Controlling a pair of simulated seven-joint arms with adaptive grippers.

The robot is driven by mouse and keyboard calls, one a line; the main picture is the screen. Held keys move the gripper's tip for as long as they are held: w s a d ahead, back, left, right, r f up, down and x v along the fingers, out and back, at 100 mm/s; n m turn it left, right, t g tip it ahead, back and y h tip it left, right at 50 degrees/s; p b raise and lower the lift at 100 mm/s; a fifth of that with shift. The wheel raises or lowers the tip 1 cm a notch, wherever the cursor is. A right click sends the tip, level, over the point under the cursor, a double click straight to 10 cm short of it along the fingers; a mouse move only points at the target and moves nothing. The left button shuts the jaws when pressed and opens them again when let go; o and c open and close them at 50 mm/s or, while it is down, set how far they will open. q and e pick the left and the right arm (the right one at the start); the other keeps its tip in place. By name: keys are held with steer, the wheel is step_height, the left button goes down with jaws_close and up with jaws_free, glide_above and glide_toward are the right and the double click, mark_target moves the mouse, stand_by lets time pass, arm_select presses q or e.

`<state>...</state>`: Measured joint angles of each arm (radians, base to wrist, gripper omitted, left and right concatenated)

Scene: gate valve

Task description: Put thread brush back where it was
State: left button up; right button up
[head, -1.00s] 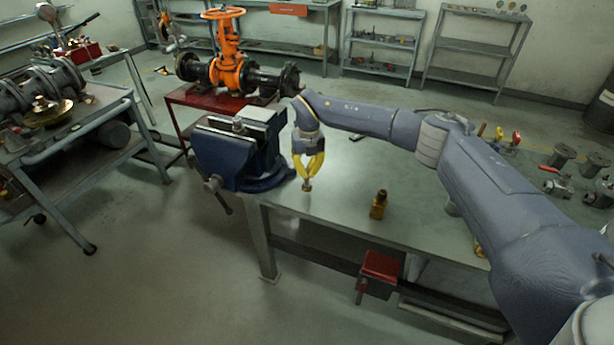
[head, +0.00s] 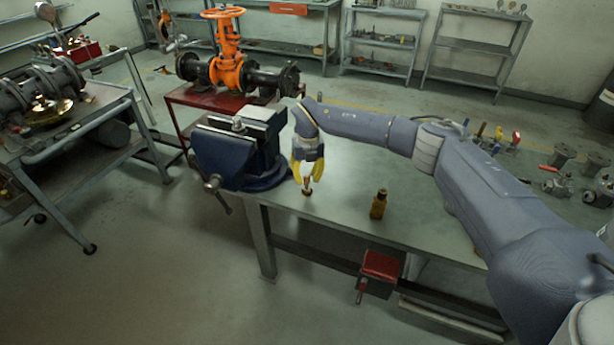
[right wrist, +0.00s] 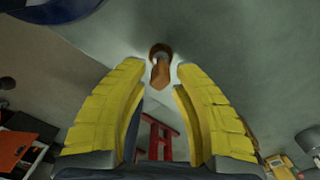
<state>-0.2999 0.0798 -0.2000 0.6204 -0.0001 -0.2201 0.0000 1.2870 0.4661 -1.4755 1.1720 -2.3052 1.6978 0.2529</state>
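The thread brush, a small brown piece, (head: 307,187) stands on the bench top (head: 345,195) near its front left corner, beside the vise. In the right wrist view the brush (right wrist: 160,68) shows just beyond and between the fingertips, with clear gaps on both sides. My right gripper (head: 307,178) has yellow fingers, points down and is open around or just above the brush. The same gripper (right wrist: 160,75) is spread open in the right wrist view. My left gripper is in neither view.
A blue vise (head: 235,150) stands just left of the brush. A small amber bottle (head: 379,205) stands to the right. An orange gate valve (head: 228,65) sits on a red stand behind. Valve parts (head: 562,157) lie at the bench's right. The bench middle is mostly clear.

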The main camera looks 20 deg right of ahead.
step_height(320, 180, up, 12)
steer(key=shift+r, duration=0.15)
stand_by(0.6)
steer(key=shift+s+d, duration=0.1)
